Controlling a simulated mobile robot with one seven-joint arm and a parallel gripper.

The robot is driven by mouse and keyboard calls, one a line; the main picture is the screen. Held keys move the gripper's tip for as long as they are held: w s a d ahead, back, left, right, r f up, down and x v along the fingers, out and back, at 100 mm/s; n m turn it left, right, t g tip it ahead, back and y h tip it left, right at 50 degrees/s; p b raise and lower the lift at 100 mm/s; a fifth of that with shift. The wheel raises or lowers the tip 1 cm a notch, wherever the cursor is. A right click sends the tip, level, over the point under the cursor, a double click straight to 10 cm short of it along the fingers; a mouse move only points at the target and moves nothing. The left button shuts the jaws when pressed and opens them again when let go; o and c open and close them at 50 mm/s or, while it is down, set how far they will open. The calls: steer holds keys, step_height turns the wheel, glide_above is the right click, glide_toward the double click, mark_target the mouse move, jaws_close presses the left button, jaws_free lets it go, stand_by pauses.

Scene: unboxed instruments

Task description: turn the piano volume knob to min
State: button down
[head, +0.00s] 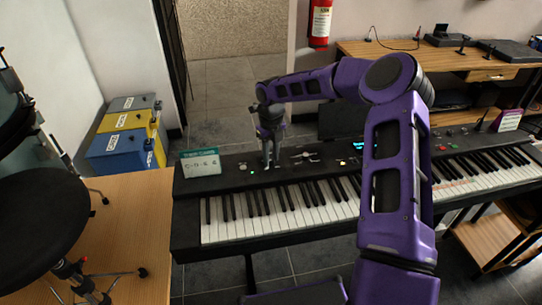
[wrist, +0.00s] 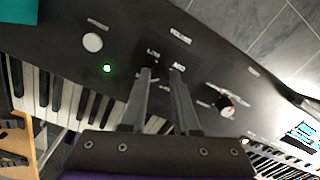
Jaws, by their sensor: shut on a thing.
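The black piano (head: 187,225) stretches across the middle of the head view, and its control panel (wrist: 240,72) fills much of the wrist view. My gripper (head: 271,163) points down at the left part of this panel. In the wrist view my gripper (wrist: 162,78) has its two fingers close together beside a label that seems to read VOLUME. The fingers are shut on the volume knob, which is dark and mostly hidden between them. I cannot tell the knob's angle.
A round white button (wrist: 93,42) and a green light (wrist: 107,68) sit left of my fingers. Another knob (wrist: 226,106) sits to the right. A small sign (head: 200,162) stands at the piano's left end. A black stool (head: 40,225) is at far left.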

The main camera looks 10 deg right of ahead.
mark_target(271, 159)
stand_by(0.3)
steer(key=c, duration=0.7)
jaws_free()
steer(key=shift+o, duration=0.2)
steer(key=shift+r, duration=0.1)
step_height(271, 159, up, 17)
steer(key=shift+r, duration=0.1)
